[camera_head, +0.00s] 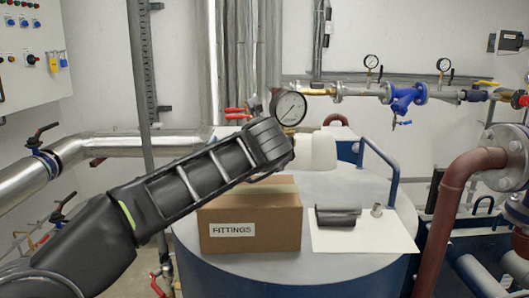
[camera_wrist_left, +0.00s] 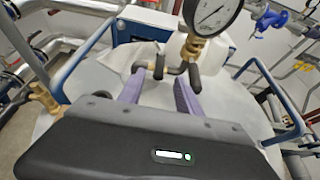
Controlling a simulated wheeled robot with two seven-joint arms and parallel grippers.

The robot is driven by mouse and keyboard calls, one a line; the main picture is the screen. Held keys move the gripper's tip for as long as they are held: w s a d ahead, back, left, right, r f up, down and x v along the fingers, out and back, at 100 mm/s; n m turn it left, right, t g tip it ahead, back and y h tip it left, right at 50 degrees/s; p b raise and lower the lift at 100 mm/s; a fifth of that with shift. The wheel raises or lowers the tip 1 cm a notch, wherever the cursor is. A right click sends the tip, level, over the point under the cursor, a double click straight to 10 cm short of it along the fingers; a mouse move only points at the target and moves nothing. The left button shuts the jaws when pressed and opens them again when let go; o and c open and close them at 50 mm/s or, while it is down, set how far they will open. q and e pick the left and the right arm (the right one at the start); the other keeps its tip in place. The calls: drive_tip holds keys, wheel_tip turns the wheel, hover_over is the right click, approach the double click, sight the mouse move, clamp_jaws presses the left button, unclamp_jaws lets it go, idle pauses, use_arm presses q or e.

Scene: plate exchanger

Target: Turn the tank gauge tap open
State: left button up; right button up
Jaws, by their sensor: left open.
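The tank gauge (camera_head: 290,108) is a round white dial with a dark rim, standing above the tank (camera_head: 365,185). In the left wrist view the gauge (camera_wrist_left: 212,14) sits on a brass fitting (camera_wrist_left: 192,49). The dark tap handle (camera_wrist_left: 175,71) is below that fitting, across the space just ahead of my left gripper's fingertips (camera_wrist_left: 160,78). The two purple fingers are apart, and I cannot tell whether they touch the handle. In the head view my left gripper (camera_head: 278,150) is in front of the gauge's lower part and hides the tap. My right gripper is not in view.
A cardboard box labelled FITTINGS (camera_head: 250,222) stands on the tank below my left arm. A white sheet (camera_head: 375,240) with a dark roll (camera_head: 337,215) lies to its right. A white jug (camera_head: 316,150) and blue rail (camera_head: 392,180) are close by.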

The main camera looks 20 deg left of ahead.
use_arm(q)
drive_tip(key=p+x, duration=0.1)
drive_tip(key=x, duration=0.5)
drive_tip(key=shift+w+f, duration=0.1)
clamp_jaws()
idle(0.3)
idle(1.0)
